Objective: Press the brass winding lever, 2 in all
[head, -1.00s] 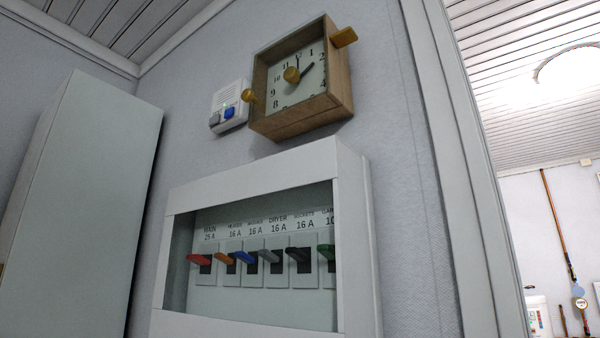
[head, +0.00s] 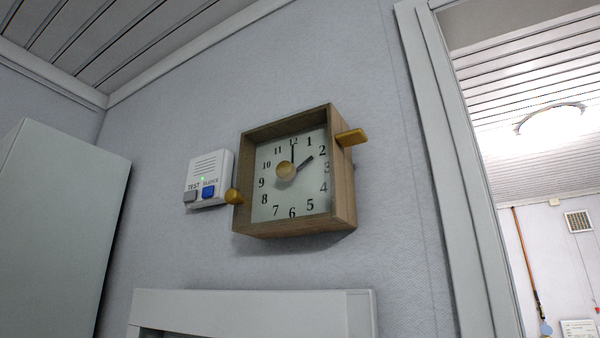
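A square wooden wall clock (head: 345,205) hangs in the middle of the head view, its hands at about two o'clock. A flat brass lever (head: 351,137) sticks out from its right side near the top. A round brass knob (head: 233,196) sits on its left side, and another brass knob (head: 286,171) is at the centre of the dial. Neither of my grippers is in view.
Below is the top of a white breaker panel (head: 240,303). A tall cabinet (head: 45,235) stands left; a doorway frame (head: 450,150) is right.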

